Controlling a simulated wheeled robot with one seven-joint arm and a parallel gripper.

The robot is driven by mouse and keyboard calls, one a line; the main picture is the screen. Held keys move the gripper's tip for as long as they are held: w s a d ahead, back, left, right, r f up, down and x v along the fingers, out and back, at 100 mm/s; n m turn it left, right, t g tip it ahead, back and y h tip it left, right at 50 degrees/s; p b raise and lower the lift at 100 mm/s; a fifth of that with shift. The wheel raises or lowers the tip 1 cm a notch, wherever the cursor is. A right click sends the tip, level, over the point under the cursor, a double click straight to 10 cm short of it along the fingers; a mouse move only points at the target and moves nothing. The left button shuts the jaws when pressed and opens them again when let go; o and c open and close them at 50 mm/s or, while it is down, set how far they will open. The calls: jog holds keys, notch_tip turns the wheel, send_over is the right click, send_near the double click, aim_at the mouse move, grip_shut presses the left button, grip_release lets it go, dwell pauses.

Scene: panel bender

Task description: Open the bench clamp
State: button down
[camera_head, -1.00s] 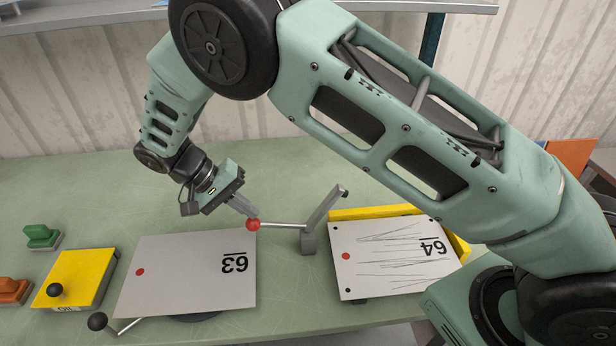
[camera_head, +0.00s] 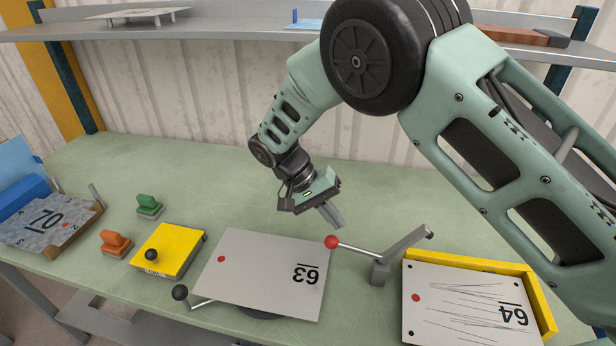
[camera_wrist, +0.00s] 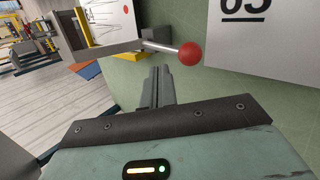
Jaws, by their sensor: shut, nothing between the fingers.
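The bench clamp (camera_head: 380,272) is a grey block on the green bench, with a grey arm slanting up to the right. A thin metal rod runs left from it to a red ball (camera_head: 331,242), by the corner of the grey plate marked 63 (camera_head: 250,252). My gripper (camera_head: 337,221) is shut and empty, just above and behind the red ball in the head view. In the wrist view the shut fingers (camera_wrist: 162,78) point just left of the red ball (camera_wrist: 190,54), and a gap shows between them.
A scratched plate marked 64 (camera_head: 465,308) rests on a yellow holder right of the clamp. A yellow block (camera_head: 180,240) with a black knob, green and orange handled blocks stand left. A black-ball lever (camera_head: 180,292) is at the front. Bare bench lies behind.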

jog(key=shift+w+a+r+b, duration=0.15)
jog(key=shift+r+b, duration=0.2)
jog(key=shift+r, duration=0.35)
jog(key=b+v, duration=0.3)
jog(key=v, duration=0.6)
jog(key=shift+w+a, duration=0.2)
jog(key=shift+w, duration=0.05)
jog(key=shift+s+d, duration=0.1)
jog(key=s+d+f+n+t+y+b, duration=0.1)
jog(key=s+d+n+y, duration=0.3)
jog(key=s, duration=1)
jog(key=s+d+n+t+y+b, duration=0.2)
jog(key=s+d+n+y+b, duration=0.1)
jog(key=s, duration=1.2)
jog(key=d+n+b, duration=0.1)
jog(key=d+n, duration=0.1)
jog(key=n, duration=0.1)
jog(key=shift+d+f+y, duration=0.15)
jog(key=shift+f+y, duration=0.25)
